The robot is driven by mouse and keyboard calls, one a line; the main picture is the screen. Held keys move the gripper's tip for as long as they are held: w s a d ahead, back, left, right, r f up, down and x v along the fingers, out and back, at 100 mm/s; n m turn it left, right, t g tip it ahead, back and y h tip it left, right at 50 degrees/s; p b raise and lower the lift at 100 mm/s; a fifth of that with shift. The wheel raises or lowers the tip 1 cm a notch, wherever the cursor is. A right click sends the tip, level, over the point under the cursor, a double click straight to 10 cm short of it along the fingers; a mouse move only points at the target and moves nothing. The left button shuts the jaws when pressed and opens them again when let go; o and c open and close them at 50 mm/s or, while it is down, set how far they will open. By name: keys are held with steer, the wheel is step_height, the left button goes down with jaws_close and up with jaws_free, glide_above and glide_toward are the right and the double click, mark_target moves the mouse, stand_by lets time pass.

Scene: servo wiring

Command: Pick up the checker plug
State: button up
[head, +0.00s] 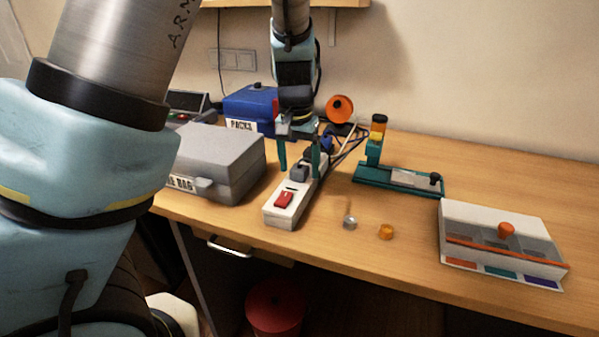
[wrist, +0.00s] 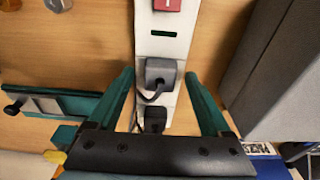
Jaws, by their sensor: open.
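A grey plug (head: 298,173) sits in the white power strip (head: 277,215), behind its red switch. In the wrist view the grey plug (wrist: 161,73) has a dark cable, and a black plug (wrist: 155,119) sits behind it on the strip (wrist: 157,24). I cannot tell for certain which plug is the checker plug. My gripper (head: 299,174) is open over the strip and points down. In the wrist view its teal fingers (wrist: 159,74) stand on either side of the grey plug, apart from it, with nothing held.
A grey case (head: 215,160) stands close left of the strip. A teal fixture (head: 400,180), a small metal piece (head: 350,222) and an orange piece (head: 386,232) lie to the right. A compartment tray (head: 500,247) is farther right. Cables and a blue box (head: 250,103) are behind.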

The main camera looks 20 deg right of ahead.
steer(key=shift+f, duration=0.25)
steer(key=shift+c, duration=0.4)
jaws_close()
